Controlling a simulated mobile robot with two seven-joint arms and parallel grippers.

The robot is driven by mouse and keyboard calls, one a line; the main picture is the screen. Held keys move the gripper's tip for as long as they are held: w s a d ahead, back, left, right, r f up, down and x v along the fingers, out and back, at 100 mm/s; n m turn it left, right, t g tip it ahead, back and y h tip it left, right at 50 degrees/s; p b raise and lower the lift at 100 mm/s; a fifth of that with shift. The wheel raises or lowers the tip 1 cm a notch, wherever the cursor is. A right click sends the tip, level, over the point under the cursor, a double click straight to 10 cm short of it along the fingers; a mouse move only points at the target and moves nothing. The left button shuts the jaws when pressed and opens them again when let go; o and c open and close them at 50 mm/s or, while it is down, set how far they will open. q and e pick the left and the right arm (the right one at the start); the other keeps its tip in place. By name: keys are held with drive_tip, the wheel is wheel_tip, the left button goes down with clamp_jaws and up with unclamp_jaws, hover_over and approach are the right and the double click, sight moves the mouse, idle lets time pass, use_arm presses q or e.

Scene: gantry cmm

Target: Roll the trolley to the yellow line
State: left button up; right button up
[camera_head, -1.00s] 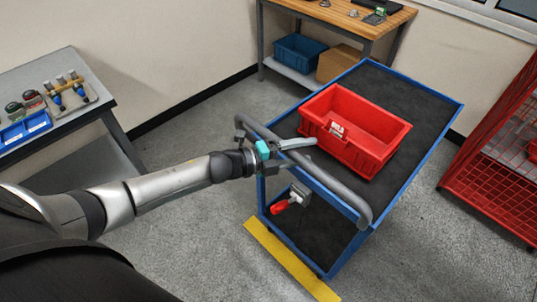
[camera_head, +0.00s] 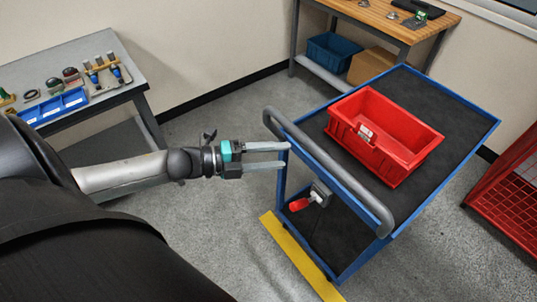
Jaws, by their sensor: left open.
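The blue trolley (camera_head: 487,137) has a dark top deck, a lower shelf and a grey push handle (camera_head: 330,172) on its near left side. A red bin (camera_head: 384,134) sits on its top deck. The yellow line (camera_head: 301,258) lies on the floor along the trolley's near left side, close to its lower edge. My left gripper (camera_head: 284,156) is open and empty, its two fingers pointing right, near the far end of the handle. I cannot tell whether the fingertips touch the trolley. My right gripper is not in view.
A grey bench (camera_head: 118,98) with tools and blue trays stands at left. A wooden workbench (camera_head: 392,28) with a blue bin (camera_head: 331,53) and a cardboard box below stands at the back. A red mesh cage (camera_head: 511,203) stands at right. Grey floor is clear before the trolley.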

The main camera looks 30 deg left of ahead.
use_arm(q)
drive_tip(key=shift+v, duration=0.75)
drive_tip(key=s+a+f+n+y+b, duration=0.1)
drive_tip(key=a+f+n+y, duration=0.25)
drive_tip(key=f, duration=0.35)
drive_tip(key=s+a+f+n+y+b, duration=0.15)
drive_tip(key=f+n, duration=0.25)
drive_tip(key=f, duration=0.4)
drive_tip(key=a+f+n+y+b, duration=0.1)
drive_tip(key=a+f+n+y, duration=0.25)
drive_tip(key=f, duration=0.35)
drive_tip(key=s+f+n+g+y+b, duration=0.2)
drive_tip(key=s+f+n, duration=0.35)
drive_tip(key=f, duration=0.55)
drive_tip(key=s+d+f+n+g+b, duration=0.1)
drive_tip(key=s+d+f+n+g, duration=0.1)
drive_tip(key=s, duration=0.6)
drive_tip(key=s+d+f+n+g+b, duration=0.1)
drive_tip(key=s+d+f+n+g, duration=0.1)
drive_tip(key=s+d+f+g, duration=0.2)
drive_tip(key=s+d+f+n+g+b, duration=0.1)
drive_tip(key=s+d+f+n+g, duration=0.1)
drive_tip(key=s+d+f, duration=0.4)
drive_tip(key=s+f, duration=0.5)
drive_tip(key=s, duration=0.1)
drive_tip(key=shift+s+d+f+n+g, duration=0.15)
drive_tip(key=shift+s+d+n+g, duration=0.1)
drive_tip(key=shift+d+n+g, duration=0.15)
